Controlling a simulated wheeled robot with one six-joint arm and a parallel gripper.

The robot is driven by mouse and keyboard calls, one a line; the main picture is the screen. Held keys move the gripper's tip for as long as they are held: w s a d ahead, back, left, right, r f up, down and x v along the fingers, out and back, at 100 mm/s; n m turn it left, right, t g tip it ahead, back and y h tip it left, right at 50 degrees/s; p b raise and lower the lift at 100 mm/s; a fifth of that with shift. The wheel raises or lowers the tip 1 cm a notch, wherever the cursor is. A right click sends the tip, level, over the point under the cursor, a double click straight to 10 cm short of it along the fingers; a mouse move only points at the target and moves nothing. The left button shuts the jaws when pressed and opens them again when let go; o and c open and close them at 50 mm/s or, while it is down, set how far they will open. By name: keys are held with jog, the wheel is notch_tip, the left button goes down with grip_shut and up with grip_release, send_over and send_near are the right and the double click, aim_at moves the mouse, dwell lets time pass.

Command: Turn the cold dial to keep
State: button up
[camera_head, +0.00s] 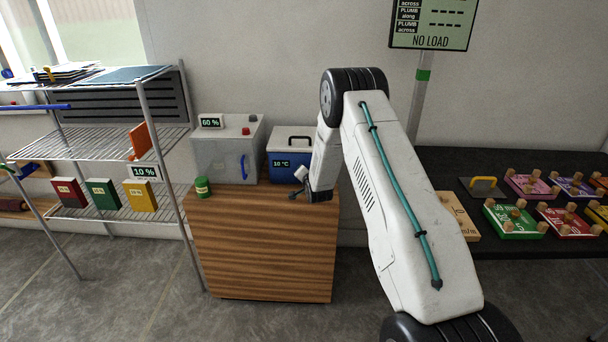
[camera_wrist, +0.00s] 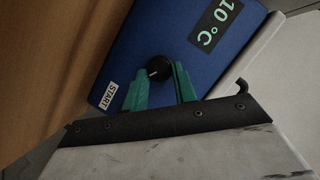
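The blue cold box (camera_head: 282,174) stands on the wooden cabinet and shows 10 °C. In the wrist view its blue front (camera_wrist: 150,35) fills the upper middle, tilted, with the 10 °C display (camera_wrist: 216,22) and a START label (camera_wrist: 109,95). The black round dial (camera_wrist: 159,68) has a small pale mark pointing toward START. My gripper's green fingers (camera_wrist: 162,76) are apart, with the tips at either side of the dial. I cannot tell whether they touch it. In the head view my gripper (camera_head: 297,193) is small and dark at the box's front; the dial is hidden there.
A grey box reading 60 % (camera_head: 226,155) stands left of the cold box. A green jar (camera_head: 202,187) sits on the cabinet top (camera_head: 245,196). A wire rack (camera_head: 110,143) is at left. A black table (camera_head: 465,165) with colored blocks is at right.

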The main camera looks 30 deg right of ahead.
jog(key=c, duration=0.3)
jog(key=n, duration=0.1)
jog(key=n+g+h, duration=0.1)
jog(key=n, duration=0.2)
jog(key=shift+w+a+r+g+h, duration=0.15)
jog(key=shift+a+g+h, duration=0.15)
jog(key=shift+g, duration=0.1)
jog(key=n+h, duration=0.1)
jog(key=n+g, duration=0.1)
jog(key=n+h, duration=0.1)
jog(key=n, duration=0.1)
jog(key=shift+w+a+g+h, duration=0.2)
jog(key=shift+a+g+h, duration=0.1)
jog(key=shift+g, duration=0.1)
jog(key=n+h, duration=0.2)
jog(key=n, duration=0.1)
jog(key=n+g, duration=0.1)
jog(key=shift+w+a+f+n+h, duration=0.2)
jog(key=shift+a+n+h, duration=0.1)
jog(key=shift+h, duration=0.1)
jog(key=n+h, duration=0.2)
jog(key=n, duration=0.2)
jog(key=shift+w+f, duration=0.1)
jog(key=shift+f, duration=0.1)
jog(key=shift+a+n, duration=0.1)
jog(key=shift+n, duration=0.2)
